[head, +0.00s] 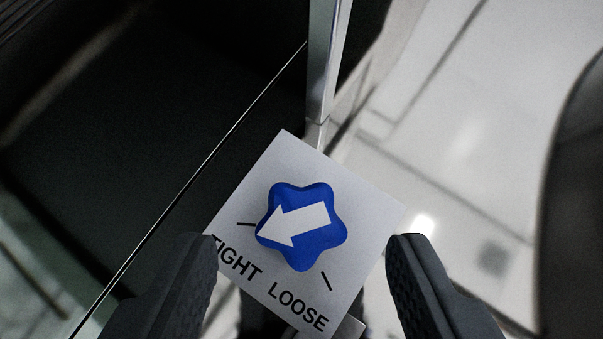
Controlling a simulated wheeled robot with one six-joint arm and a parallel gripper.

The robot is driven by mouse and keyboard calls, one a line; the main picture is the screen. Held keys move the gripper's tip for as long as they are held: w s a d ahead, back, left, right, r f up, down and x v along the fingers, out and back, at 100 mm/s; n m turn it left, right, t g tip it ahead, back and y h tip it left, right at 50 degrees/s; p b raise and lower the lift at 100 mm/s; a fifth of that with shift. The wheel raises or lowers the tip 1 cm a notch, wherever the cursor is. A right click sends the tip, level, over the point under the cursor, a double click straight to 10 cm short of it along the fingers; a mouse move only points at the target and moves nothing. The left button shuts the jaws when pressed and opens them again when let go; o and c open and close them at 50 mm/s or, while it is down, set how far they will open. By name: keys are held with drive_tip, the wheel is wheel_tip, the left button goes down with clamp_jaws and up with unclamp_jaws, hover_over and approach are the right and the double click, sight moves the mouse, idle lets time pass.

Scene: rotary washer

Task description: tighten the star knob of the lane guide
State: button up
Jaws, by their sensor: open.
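The star knob (320,240) is blue with rounded lobes and a white arrow on its face. It sits on a white square plate (283,155) printed with TIGHT and LOOSE, each with a short black mark. The arrow points to the lower left. Its tip lies between the two marks, close to the TIGHT mark and a little to its LOOSE side. My gripper (301,240) is open, with one dark ridged finger on each side of the knob. Clear gaps show between the fingers and the knob. The left fingertip covers the start of the word TIGHT.
A shiny metal post (322,70) rises behind the plate. A dark panel (110,140) with a thin bright edge fills the left. Pale tiled floor (470,110) shows at the right, with a dark curved shape (580,200) at the right edge.

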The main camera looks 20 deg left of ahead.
sight(301, 225)
drive_tip(key=shift+x, duration=1.35)
drive_tip(key=c, duration=1)
drive_tip(key=shift+o, duration=0.2)
drive_tip(key=shift+a+m+h, duration=0.15)
drive_tip(key=shift+m+h, duration=0.15)
drive_tip(key=shift+m, duration=0.1)
drive_tip(key=shift+a+m+h, duration=0.15)
drive_tip(key=shift+m+h, duration=1.05)
drive_tip(key=shift+m, duration=0.7)
